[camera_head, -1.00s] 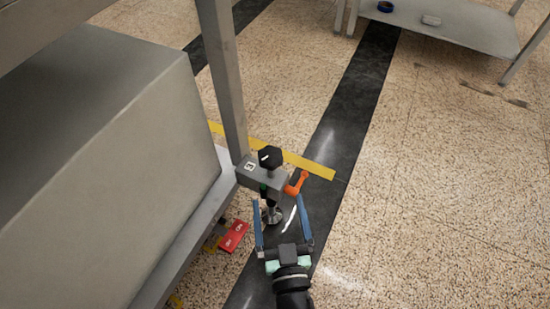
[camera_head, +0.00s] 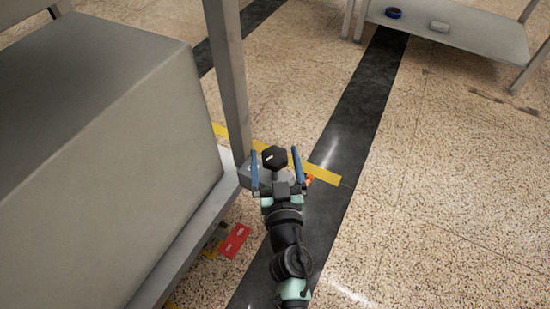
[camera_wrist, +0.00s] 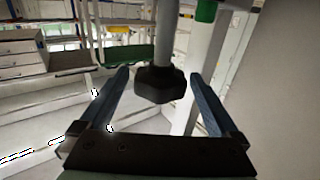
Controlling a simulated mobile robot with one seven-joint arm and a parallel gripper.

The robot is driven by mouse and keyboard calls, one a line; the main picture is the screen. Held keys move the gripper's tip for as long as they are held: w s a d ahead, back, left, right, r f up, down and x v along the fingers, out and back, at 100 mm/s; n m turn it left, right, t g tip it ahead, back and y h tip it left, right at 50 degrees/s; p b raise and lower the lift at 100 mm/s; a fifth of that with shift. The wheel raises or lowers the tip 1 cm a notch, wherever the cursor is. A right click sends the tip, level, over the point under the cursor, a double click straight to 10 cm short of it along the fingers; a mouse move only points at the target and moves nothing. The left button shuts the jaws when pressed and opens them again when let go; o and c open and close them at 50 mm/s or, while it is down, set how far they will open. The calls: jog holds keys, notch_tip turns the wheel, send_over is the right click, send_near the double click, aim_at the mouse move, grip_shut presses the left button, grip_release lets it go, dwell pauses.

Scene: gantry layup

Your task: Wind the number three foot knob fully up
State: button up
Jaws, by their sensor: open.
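The number three foot knob (camera_head: 274,157) is a black, many-sided knob on top of a grey bracket (camera_head: 246,174) at the gantry leg. My gripper (camera_head: 276,165) is open, with one blue finger on each side of the knob in the head view. In the wrist view the knob (camera_wrist: 161,85) sits between the open fingers, with visible gaps on both sides, on a pale stem. An orange lever (camera_head: 309,179) shows just right of my gripper. My gripper hides the lower part of the foot and most of the bracket.
The grey gantry leg (camera_head: 228,80) rises close behind the bracket, and a large grey box (camera_head: 110,150) fills the left. A red tag (camera_head: 235,241) hangs below the frame. Yellow tape (camera_head: 322,173) crosses the floor. Floor to the right is open; a low shelf (camera_head: 455,30) stands far off.

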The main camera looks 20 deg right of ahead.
jog(key=c, duration=1.4)
jog(key=shift+o, duration=0.2)
jog(key=shift+r+y+p, duration=0.2)
jog(key=shift+y+p, duration=0.1)
jog(key=shift+p, duration=0.65)
